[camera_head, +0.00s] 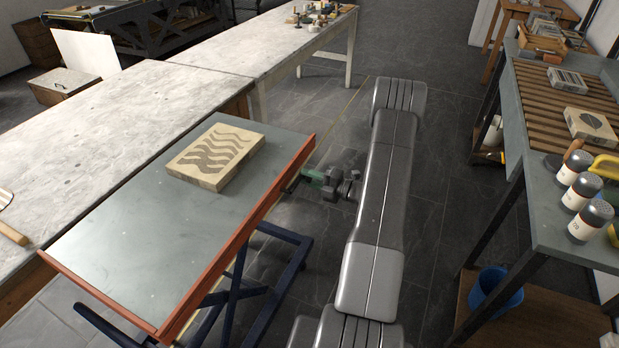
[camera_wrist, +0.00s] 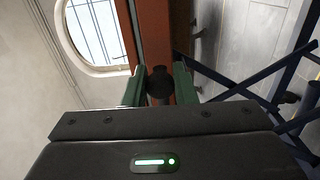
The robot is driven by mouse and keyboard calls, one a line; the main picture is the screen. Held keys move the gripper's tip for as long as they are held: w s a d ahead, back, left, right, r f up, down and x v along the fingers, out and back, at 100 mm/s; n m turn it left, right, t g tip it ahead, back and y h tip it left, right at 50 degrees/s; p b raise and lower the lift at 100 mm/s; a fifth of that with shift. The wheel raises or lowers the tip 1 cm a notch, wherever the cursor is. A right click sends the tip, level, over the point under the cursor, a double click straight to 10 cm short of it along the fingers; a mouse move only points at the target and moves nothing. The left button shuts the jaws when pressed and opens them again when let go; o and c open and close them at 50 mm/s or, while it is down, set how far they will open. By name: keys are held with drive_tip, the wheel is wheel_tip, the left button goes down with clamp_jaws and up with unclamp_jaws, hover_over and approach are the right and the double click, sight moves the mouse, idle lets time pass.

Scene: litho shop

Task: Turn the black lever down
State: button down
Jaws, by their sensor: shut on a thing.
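The black lever (camera_wrist: 160,82) shows in the wrist view as a dark rounded end in front of an orange-red rail. My gripper (camera_wrist: 159,92) has its green fingers on either side of it and is shut on it. In the head view my gripper (camera_head: 304,178) is at the right side of the lift table (camera_head: 120,272), by its orange-red edge. The lever is mostly hidden there by the fingers, and I cannot tell its angle clearly.
A stone block (camera_head: 215,157) with a wavy dark pattern lies on the lift table, above blue crossed legs (camera_head: 236,292). A long pale workbench (camera_head: 90,140) stands to the left. A bench with shaker cans (camera_head: 582,191) and a blue bucket (camera_head: 495,292) are at the right. Dark floor lies between.

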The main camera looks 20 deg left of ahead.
drive_tip(key=c, duration=1.3)
unclamp_jaws()
drive_tip(key=shift+f, duration=0.1)
drive_tip(key=shift+o, duration=0.2)
drive_tip(key=shift+d, duration=0.15)
drive_tip(key=s+d+b, duration=0.1)
drive_tip(key=s+d, duration=0.1)
drive_tip(key=d, duration=1.1)
drive_tip(key=shift+d, duration=0.25)
drive_tip(key=shift+a, duration=0.1)
drive_tip(key=a, duration=0.4)
drive_tip(key=w+a, duration=0.1)
drive_tip(key=a, duration=0.4)
drive_tip(key=w+a+p, duration=0.1)
drive_tip(key=a, duration=0.3)
drive_tip(key=shift+a, duration=0.25)
